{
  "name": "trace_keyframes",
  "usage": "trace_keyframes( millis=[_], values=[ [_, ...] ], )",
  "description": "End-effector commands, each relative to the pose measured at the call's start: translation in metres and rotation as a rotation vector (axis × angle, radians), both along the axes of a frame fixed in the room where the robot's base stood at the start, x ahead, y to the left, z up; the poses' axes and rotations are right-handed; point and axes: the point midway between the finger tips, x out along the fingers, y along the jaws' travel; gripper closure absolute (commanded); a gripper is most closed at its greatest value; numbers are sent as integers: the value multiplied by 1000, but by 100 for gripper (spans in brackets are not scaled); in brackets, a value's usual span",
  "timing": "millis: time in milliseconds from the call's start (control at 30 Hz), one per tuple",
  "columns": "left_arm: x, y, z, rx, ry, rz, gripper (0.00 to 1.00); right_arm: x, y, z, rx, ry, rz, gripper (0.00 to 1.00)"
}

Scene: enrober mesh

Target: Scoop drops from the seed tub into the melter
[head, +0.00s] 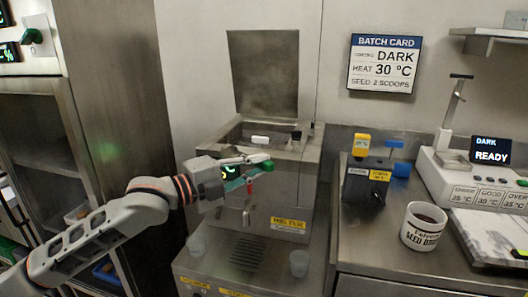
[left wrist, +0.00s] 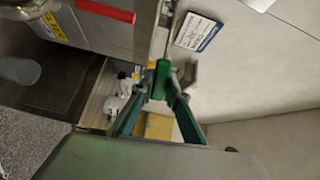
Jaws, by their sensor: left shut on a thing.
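My left gripper (head: 256,171) is in front of the melter's upper front, shut on a small green handle (head: 265,165). The green handle also shows between the teal fingers in the left wrist view (left wrist: 163,78); a thin grey part runs on from it, and I cannot make out a scoop bowl. The steel melter (head: 312,175) has its lid (head: 264,75) standing up, and its top is open. The seed tub (head: 421,236), a white labelled cup with dark contents, stands on the right counter, well apart from the gripper. My right gripper is not in view.
A red-handled tap (head: 248,188) is on the melter's front, with clear cups (head: 299,262) below. A dark box with yellow and blue parts (head: 367,180) stands between melter and tub. A display reading DARK READY (head: 491,151) is at right. The batch card (head: 383,65) reads 2 scoops.

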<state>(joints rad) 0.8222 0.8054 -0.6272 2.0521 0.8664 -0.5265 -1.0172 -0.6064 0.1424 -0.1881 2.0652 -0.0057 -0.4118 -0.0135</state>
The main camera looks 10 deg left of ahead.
Motion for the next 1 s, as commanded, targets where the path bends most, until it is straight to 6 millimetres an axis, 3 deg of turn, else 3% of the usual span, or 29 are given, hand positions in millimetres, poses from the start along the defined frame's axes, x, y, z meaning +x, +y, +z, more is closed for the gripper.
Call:
trace_keyframes(
  millis=[1000],
  values=[
    [-162, 68, -153, -6, 5, 542, 100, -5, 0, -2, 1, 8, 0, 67]
  ],
)
